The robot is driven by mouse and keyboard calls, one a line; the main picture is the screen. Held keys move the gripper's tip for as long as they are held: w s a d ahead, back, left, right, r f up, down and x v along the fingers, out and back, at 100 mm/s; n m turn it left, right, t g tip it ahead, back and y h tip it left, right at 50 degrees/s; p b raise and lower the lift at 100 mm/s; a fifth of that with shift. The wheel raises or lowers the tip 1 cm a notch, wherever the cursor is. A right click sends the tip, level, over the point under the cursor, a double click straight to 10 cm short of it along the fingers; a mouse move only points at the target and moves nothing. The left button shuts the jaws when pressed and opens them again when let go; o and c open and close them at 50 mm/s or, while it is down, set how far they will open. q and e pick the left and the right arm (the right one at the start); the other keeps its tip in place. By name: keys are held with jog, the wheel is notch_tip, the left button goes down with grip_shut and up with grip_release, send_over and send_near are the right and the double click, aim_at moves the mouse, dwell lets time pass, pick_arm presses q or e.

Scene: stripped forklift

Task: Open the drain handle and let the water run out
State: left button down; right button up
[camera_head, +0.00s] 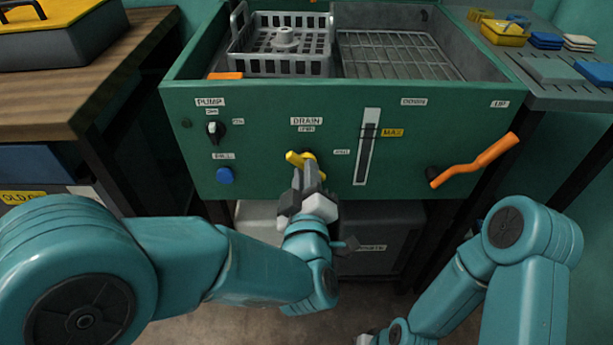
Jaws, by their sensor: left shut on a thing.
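The drain handle (294,157) is a yellow lever under the DRAIN label on the green front panel (270,110) of the wash basin. My left gripper (304,176) is at the handle, shut on it, and its fingers hide part of the lever. The yellow end sticks out to the upper left of the fingers. My right arm is at the lower right, and its gripper is mostly out of the picture at the bottom edge. No water shows in the basin from here.
An orange crank (475,161) sticks out at the panel's right. A black pump switch (214,130) and a blue fill button (225,175) are left of the handle. A grey basket (282,45) sits in the basin beside a wire rack (395,55). A grey bin (385,245) stands below.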

pick_arm(q)
jog(key=m+p, duration=0.1)
jog(key=m, duration=0.7)
jog(key=shift+r+m, duration=0.1)
jog(key=shift+m, duration=0.3)
jog(key=shift+m+p, duration=0.3)
jog(key=c, duration=1.1)
grip_release()
jog(key=shift+w, duration=0.1)
